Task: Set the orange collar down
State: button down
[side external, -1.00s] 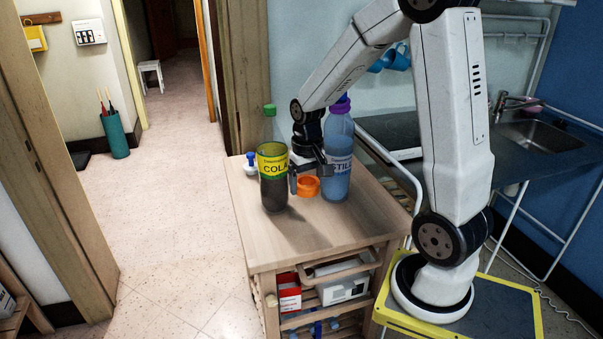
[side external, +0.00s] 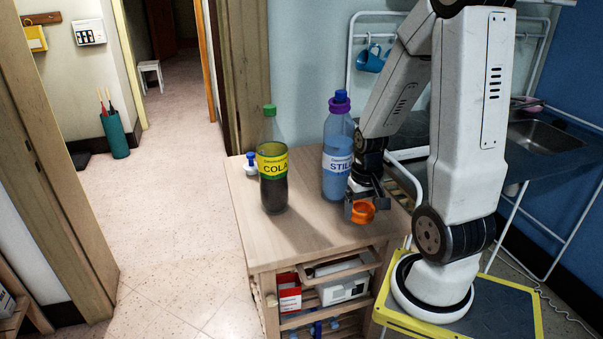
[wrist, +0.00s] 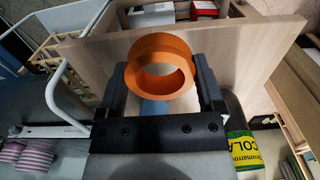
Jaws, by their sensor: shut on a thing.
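The orange collar (side external: 363,213) is a short, wide ring held between the fingers of my gripper (side external: 361,208), near the right side of the wooden cart top. In the wrist view the orange collar (wrist: 160,66) sits between the two dark fingers of my gripper (wrist: 162,84), which are shut on it from both sides. Its round opening faces the wrist camera. I cannot tell whether the collar touches the cart top or hangs just above it.
The wooden cart top (side external: 300,233) is bare at its front and middle. A small white-and-blue item (side external: 250,164) is at the back left edge.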

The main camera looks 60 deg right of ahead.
jog(key=w+d+f, duration=0.4)
jog(key=w+d, duration=0.1)
jog(key=w, duration=0.2)
send_over(326, 225)
jog(key=s, duration=0.1)
jog(key=f, duration=0.2)
jog(key=a+f, duration=0.1)
jog(key=f, duration=0.1)
jog(key=shift+f, duration=0.2)
jog(key=shift+w+d+f, duration=0.25)
jog(key=shift+w+f, duration=0.05)
jog(key=shift+f, duration=0.1)
jog(key=shift+w+d+f, duration=0.15)
jog(key=shift+w+f, duration=0.1)
jog(key=shift+f, duration=1.55)
jog(key=shift+f, duration=0.15)
grip_release()
